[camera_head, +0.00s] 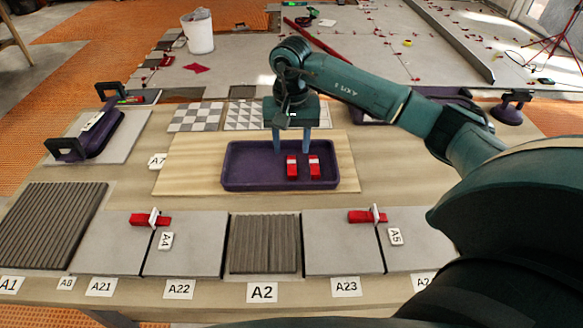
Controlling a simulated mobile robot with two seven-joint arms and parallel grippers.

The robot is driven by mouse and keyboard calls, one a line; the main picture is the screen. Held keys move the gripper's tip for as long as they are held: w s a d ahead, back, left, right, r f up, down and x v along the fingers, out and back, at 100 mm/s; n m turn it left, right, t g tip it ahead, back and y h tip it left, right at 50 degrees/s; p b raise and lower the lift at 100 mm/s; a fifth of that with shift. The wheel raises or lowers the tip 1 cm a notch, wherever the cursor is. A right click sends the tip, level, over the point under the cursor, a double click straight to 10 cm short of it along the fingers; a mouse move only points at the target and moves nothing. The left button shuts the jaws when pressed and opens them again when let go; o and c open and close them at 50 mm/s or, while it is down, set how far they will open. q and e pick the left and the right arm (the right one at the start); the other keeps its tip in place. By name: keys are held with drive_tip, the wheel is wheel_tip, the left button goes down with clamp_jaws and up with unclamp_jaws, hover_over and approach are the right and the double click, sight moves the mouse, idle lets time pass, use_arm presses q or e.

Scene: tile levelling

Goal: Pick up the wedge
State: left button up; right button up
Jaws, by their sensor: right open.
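Two red wedges with pale marks, a left one (291,170) and a right one (314,170), lie side by side in the right half of a purple tray (240,186). My right gripper (291,150) points down over the tray, its two fingers apart and nothing between them. Its tips appear just behind and above the left wedge; I cannot tell the exact height. Two more red wedges sit in white clips at tile joints, one at the left (140,219) and one at the right (360,216). My left gripper is not in view.
The tray stands on a light wooden board (185,178). Grey tiles (195,245) and a ribbed dark tile (263,245) line the table's front, with labels. A purple-based tool (100,137) stands at back left, a purple suction cup (508,113) at back right. A white bucket (199,35) stands beyond.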

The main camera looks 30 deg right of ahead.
sight(292, 172)
wheel_tip(292, 172, down, 8)
drive_tip(key=shift+f, duration=0.1)
clamp_jaws()
idle(0.8)
